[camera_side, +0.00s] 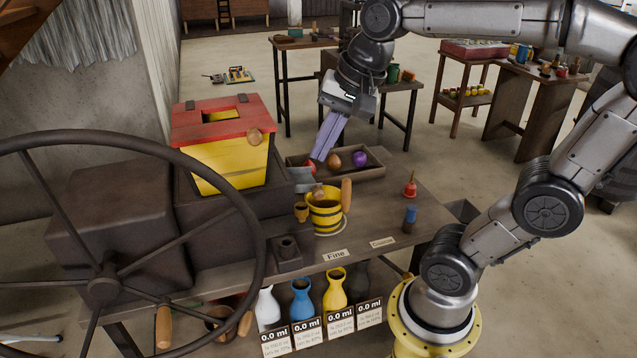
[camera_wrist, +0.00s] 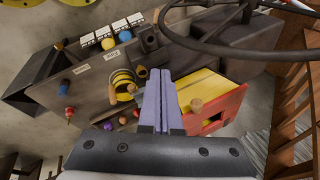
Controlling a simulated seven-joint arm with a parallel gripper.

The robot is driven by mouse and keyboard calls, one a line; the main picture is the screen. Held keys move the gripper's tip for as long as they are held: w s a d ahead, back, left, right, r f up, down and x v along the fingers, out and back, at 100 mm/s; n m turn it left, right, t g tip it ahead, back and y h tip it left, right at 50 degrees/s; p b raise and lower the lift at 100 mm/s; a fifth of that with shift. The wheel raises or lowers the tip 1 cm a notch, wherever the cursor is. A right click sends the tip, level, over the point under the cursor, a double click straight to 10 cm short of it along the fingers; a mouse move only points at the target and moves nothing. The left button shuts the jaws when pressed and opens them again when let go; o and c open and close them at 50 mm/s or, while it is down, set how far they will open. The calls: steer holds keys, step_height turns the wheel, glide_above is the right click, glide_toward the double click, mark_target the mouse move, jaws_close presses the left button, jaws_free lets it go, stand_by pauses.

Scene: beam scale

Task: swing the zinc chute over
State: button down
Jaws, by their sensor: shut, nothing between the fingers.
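My gripper (camera_side: 319,158) has long lilac fingers that are shut and empty. They point down, above and a little right of the chute, in front of the wooden tray. I cannot tell whether they touch anything. They also fill the middle of the wrist view (camera_wrist: 159,72).
A wooden tray (camera_side: 372,174) holds a red, a brown and a purple ball. A large dark handwheel (camera_side: 104,285) stands front left. A red plunger-like item (camera_side: 410,185) and a blue one (camera_side: 409,219) stand at the right. Labelled bottles (camera_side: 335,289) stand below the table's front edge.

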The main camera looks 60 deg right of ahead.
steer(key=w+d+m+g, duration=0.1)
steer(key=w+d+m, duration=0.5)
steer(key=m+g+y, duration=0.1)
steer(key=m+g, duration=0.1)
steer(key=m, duration=0.6)
glide_above(321, 190)
steer(key=s+d, duration=0.2)
step_height(321, 190, down, 10)
steer(key=f, duration=0.5)
steer(key=w+a+f, duration=0.1)
steer(key=f, duration=0.8)
steer(key=shift+w+a+f, duration=0.1)
steer(key=shift+w+a, duration=0.25)
steer(key=shift+w, duration=0.05)
steer(key=shift+s+d+f, duration=0.15)
steer(key=shift+s+f, duration=0.05)
steer(key=shift+f, duration=0.35)
steer(key=shift+s+d+f, duration=0.15)
steer(key=shift+f, duration=0.35)
